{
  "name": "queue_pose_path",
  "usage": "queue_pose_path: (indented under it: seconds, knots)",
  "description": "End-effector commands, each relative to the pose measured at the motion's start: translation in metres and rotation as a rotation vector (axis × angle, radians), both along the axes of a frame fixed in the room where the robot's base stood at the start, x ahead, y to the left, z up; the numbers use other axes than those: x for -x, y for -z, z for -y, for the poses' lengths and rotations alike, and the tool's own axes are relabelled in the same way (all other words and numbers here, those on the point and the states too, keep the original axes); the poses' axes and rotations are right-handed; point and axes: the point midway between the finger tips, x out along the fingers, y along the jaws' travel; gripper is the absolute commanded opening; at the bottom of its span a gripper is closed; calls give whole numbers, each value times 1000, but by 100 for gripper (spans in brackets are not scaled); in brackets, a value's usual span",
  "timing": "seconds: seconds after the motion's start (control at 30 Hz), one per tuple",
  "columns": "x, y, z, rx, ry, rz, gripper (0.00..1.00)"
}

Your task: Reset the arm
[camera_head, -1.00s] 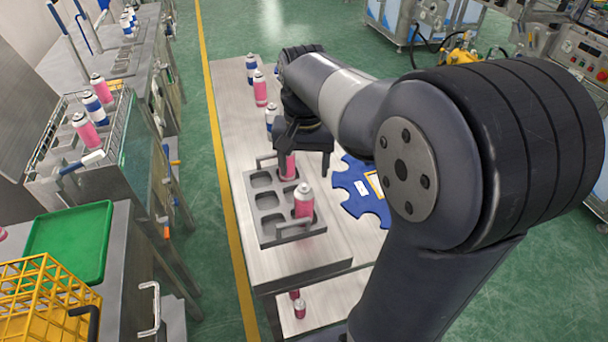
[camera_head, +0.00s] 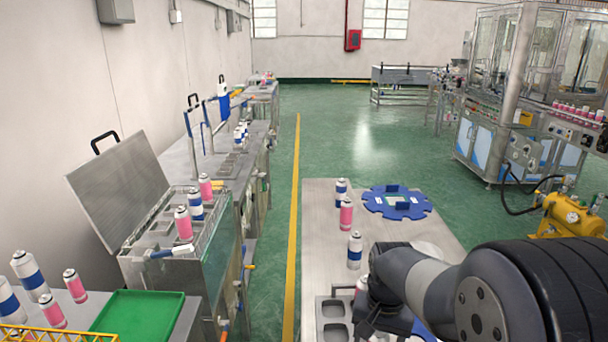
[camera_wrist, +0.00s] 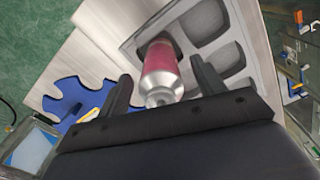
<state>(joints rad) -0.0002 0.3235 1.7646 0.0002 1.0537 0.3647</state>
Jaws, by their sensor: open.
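My gripper (camera_wrist: 164,84) is open. In the wrist view its two dark fingers stand apart on either side of a pink can (camera_wrist: 160,62) with a silver top. The can stands in a slot of the grey metal rack (camera_wrist: 222,82), and I see a gap between it and the fingers. In the head view my gripper is low in the picture, largely hidden by my own arm, beside the rack (camera_head: 322,310). A blue-and-white can (camera_head: 354,250) stands on the table just behind the rack.
The table (camera_head: 318,222) also bears another pink can (camera_head: 346,214) and a blue notched disc (camera_head: 397,203). A second blue notched disc (camera_wrist: 72,100) lies beside the rack. Left are an open-lidded bath (camera_head: 180,268) and a green tray (camera_head: 136,311). Green floor is clear beyond the table.

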Motion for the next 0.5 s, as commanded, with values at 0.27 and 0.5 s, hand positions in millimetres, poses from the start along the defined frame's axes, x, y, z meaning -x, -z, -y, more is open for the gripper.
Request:
queue_pose_path:
  seconds: [0.27,0.5]
  knots:
    - [0,-1,0,0,0,1,65]
    - [0,-1,0,0,0,0,65]
